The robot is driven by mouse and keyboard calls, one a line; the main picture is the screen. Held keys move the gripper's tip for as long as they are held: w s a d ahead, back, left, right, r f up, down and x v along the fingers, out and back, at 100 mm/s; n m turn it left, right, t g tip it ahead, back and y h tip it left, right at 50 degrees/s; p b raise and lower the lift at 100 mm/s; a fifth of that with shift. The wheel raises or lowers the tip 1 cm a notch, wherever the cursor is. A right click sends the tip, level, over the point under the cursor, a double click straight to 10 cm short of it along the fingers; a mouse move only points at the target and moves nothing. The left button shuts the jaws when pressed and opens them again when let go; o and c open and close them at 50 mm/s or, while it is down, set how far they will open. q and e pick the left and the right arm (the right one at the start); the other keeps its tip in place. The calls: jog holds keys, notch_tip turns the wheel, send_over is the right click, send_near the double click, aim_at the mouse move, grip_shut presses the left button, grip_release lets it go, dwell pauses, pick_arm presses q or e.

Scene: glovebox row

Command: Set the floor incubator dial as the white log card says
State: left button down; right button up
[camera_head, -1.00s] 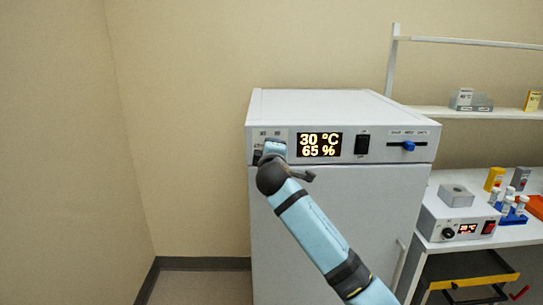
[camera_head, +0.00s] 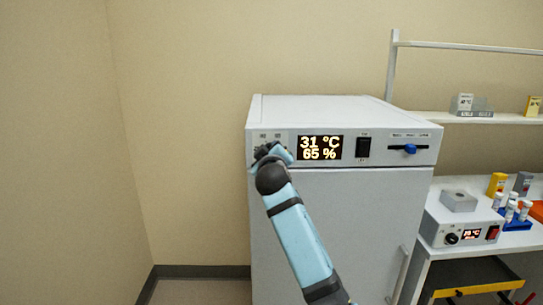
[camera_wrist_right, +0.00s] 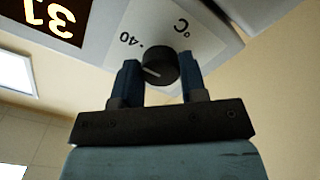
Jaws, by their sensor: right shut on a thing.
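The floor incubator (camera_head: 330,215) is a large white cabinet, and its front display (camera_head: 320,148) reads 31 °C and 65 %. Its black dial (camera_wrist_right: 160,62), with a pale pointer line, shows in the right wrist view on a light panel marked °C and 40. My right gripper (camera_wrist_right: 159,72) is shut on the dial, one blue finger at each side. In the head view my right gripper (camera_head: 268,152) is at the upper left of the incubator front and hides the dial. The white log card is not clearly seen. My left gripper is out of view.
Right of the display are a black switch (camera_head: 363,147) and a blue slider (camera_head: 410,149). A bench at right holds a small device (camera_head: 462,230) with a red switch, and tubes in a blue rack (camera_head: 514,218). A shelf (camera_head: 450,117) hangs above.

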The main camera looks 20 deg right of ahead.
dwell(0.4)
jog(key=o, duration=0.9)
jog(key=b+v, duration=0.1)
jog(key=v, duration=1.3)
jog(key=shift+w, duration=0.1)
